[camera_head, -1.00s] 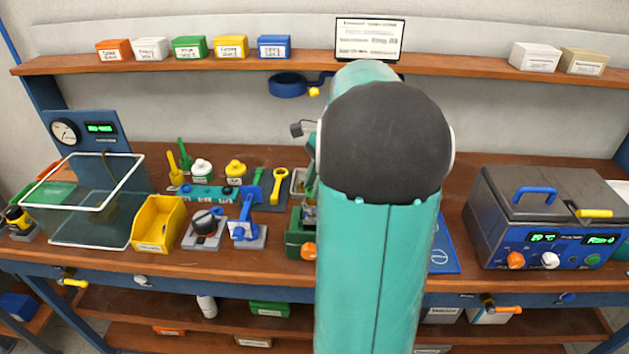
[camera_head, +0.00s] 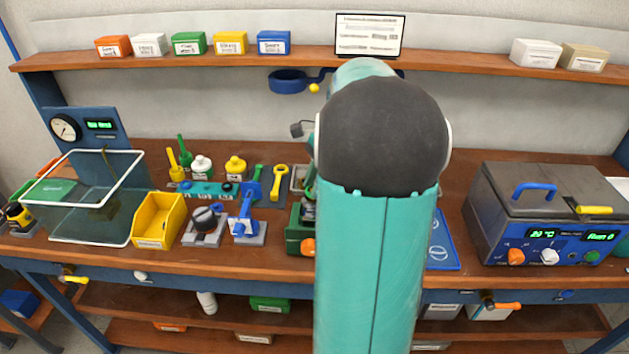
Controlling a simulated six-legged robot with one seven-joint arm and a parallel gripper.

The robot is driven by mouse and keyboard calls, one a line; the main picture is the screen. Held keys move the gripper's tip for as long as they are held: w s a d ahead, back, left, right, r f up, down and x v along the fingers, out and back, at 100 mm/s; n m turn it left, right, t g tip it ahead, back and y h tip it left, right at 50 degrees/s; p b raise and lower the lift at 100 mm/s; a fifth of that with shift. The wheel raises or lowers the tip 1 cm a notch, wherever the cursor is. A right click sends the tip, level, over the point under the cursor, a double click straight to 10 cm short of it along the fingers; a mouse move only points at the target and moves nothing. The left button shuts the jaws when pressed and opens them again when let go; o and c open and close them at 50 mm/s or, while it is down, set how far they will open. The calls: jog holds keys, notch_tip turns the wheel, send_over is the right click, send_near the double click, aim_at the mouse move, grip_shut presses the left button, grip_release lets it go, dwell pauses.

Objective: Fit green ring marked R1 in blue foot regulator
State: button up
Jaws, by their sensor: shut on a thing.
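My own teal arm with its dark joint fills the middle of the view and hides my gripper and whatever is in it. No green ring marked R1 can be made out. A green fixture (camera_head: 293,236) with an orange knob (camera_head: 308,247) stands on the bench just left of my arm, partly covered by it. A small grey metallic part (camera_head: 309,208) shows at the fixture's top edge. I cannot tell whether it belongs to the blue foot regulator, which I cannot identify in this view.
Left of the fixture are a blue clamp on a grey base (camera_head: 246,228), a black-knobbed device (camera_head: 206,222), a yellow bin (camera_head: 158,220) and a glass tank (camera_head: 88,232). A blue mat (camera_head: 442,248) lies right of my arm. A grey bath unit (camera_head: 540,212) stands farther right.

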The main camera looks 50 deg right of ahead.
jog(key=shift+f, duration=0.45)
dwell(0.4)
jog(key=o, duration=1.5)
jog(key=shift+r, duration=0.15)
jog(key=shift+r, duration=3.85)
